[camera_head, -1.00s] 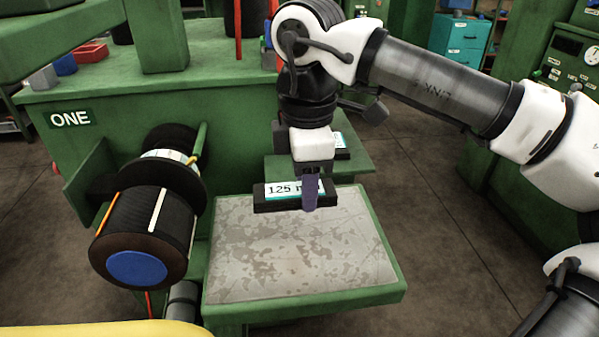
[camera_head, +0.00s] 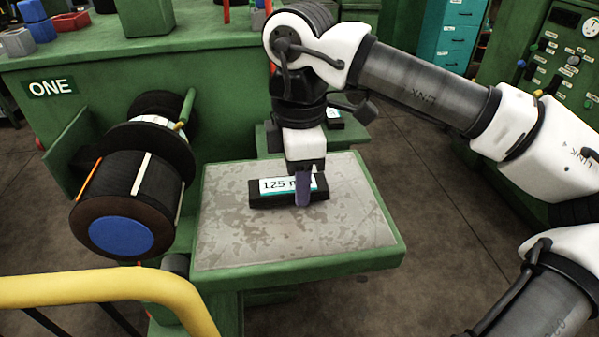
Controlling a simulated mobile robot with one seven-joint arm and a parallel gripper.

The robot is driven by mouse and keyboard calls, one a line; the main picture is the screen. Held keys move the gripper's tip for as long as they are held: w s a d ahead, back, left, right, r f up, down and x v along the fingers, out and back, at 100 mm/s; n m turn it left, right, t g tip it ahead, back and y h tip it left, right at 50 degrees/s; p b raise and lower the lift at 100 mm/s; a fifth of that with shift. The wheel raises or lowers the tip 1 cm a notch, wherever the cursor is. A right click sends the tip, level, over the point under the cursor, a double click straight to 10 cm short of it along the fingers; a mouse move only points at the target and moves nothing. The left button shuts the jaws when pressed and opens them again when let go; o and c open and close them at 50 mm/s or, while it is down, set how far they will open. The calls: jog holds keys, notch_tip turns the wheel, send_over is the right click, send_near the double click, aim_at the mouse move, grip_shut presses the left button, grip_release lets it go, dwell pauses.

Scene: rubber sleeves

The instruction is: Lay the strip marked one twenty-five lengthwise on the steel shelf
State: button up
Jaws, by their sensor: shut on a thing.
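The strip marked 125 (camera_head: 262,199) is a black bar with a white and teal label, its last characters hidden behind a finger. My gripper (camera_head: 303,190) is shut on it near its right part. The strip lies left to right across the picture, over the back half of the steel shelf (camera_head: 300,232). The shelf is a worn grey plate in a green frame. I cannot tell whether the strip touches the plate or hangs just above it.
A black roller with a blue end (camera_head: 118,237) stands left of the shelf. Another labelled black piece (camera_head: 334,122) lies on a green ledge behind. A yellow rail (camera_head: 105,286) crosses the front left. The shelf's front half is bare.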

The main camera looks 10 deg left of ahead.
jog(key=shift+f+b, duration=0.65)
jog(key=o, duration=1)
jog(key=shift+o, duration=0.2)
jog(key=shift+r, duration=0.1)
notch_tip(320, 180, up, 14)
